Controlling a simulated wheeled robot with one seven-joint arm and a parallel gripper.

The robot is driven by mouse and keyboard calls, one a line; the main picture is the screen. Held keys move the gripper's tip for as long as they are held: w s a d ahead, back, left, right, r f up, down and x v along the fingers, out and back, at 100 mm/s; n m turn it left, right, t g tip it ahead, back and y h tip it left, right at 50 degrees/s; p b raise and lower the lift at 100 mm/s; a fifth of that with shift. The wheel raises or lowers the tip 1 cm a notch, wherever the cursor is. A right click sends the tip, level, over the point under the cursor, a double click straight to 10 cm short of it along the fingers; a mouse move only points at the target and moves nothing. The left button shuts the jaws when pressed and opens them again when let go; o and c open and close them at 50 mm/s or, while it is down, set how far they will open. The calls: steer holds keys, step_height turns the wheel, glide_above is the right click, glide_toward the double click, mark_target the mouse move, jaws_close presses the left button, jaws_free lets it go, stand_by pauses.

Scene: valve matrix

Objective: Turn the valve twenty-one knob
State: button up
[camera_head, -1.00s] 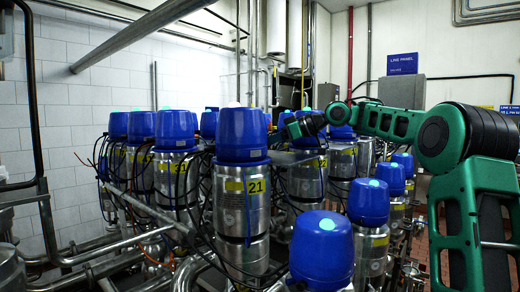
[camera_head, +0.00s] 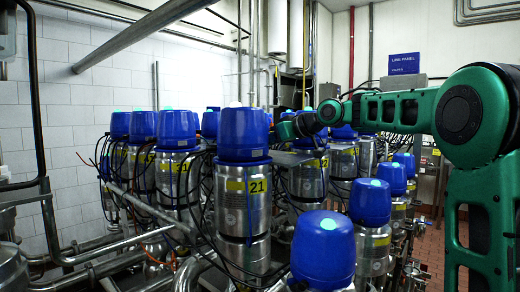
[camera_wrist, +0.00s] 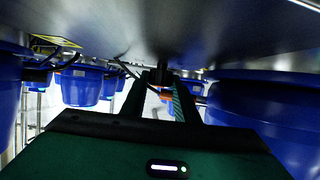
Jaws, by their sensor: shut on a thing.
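Valve twenty-one (camera_head: 243,205) is a silver cylinder with a yellow "21" label (camera_head: 257,186) and a blue cap (camera_head: 242,132), upright at the centre of the head view. My arm reaches in from the right to just behind its cap; the fingertips are hidden there. In the wrist view my gripper (camera_wrist: 161,84) has its two dark fingers converging on a small dark knob (camera_wrist: 162,74) with an orange part beside it, below a silver surface. The fingers are shut on this knob. The wrist view does not show which valve the knob belongs to.
More blue-capped valves stand close on both sides, including valve 31 (camera_head: 178,180) at left and a near one (camera_head: 322,250) at front right. Black cables hang between them. In the wrist view blue bodies flank my gripper at left (camera_wrist: 82,87) and right (camera_wrist: 265,105), leaving little room.

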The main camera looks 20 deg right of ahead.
steer(key=shift+d+m+t+h, duration=0.15)
steer(key=shift+m+t+h, duration=0.15)
steer(key=o, duration=1.1)
steer(key=shift+c, duration=0.2)
steer(key=shift+s, duration=0.1)
steer(key=v, duration=1)
steer(key=shift+d+r, duration=0.1)
steer(key=shift+d, duration=0.05)
steer(key=shift+s, duration=0.15)
